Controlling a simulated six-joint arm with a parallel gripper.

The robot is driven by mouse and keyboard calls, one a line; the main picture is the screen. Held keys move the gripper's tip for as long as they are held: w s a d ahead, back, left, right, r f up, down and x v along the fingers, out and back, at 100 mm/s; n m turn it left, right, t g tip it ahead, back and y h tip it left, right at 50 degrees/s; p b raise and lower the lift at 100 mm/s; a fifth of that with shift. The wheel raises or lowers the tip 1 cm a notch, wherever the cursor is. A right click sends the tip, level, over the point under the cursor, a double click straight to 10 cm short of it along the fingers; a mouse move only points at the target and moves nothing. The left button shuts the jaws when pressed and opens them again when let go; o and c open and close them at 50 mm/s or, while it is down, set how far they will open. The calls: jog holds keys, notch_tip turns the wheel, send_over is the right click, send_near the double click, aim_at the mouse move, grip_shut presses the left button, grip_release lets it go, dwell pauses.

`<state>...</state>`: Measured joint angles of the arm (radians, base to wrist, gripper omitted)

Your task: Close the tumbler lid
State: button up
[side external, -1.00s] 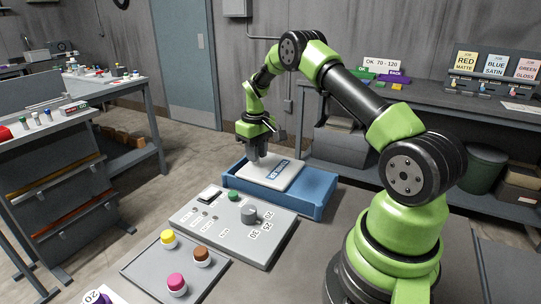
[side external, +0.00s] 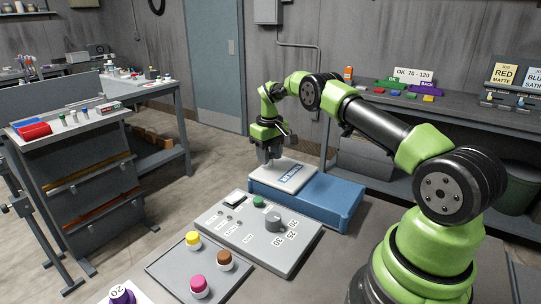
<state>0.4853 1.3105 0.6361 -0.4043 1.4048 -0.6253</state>
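The tumbler appears to be the low blue box (side external: 335,199) on the bench behind the control panel. A white plate with a blue-and-white label, which looks like its lid (side external: 283,178), lies nearly flat over the left part of the box. The label is too small to read surely. My gripper (side external: 268,160) points down at the far left edge of the white plate. Its fingertips are at or just above the plate; I cannot tell whether they touch it. The finger gap is too small to judge.
A tray (side external: 180,272) holds yellow, brown and pink capped jars. A purple-topped item (side external: 122,295) is at the front edge.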

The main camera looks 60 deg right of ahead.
jog(key=shift+o, duration=0.5)
jog(key=shift+r, duration=0.1)
notch_tip(320, 180, up, 9)
jog(key=shift+f, duration=0.1)
jog(key=shift+r, duration=0.5)
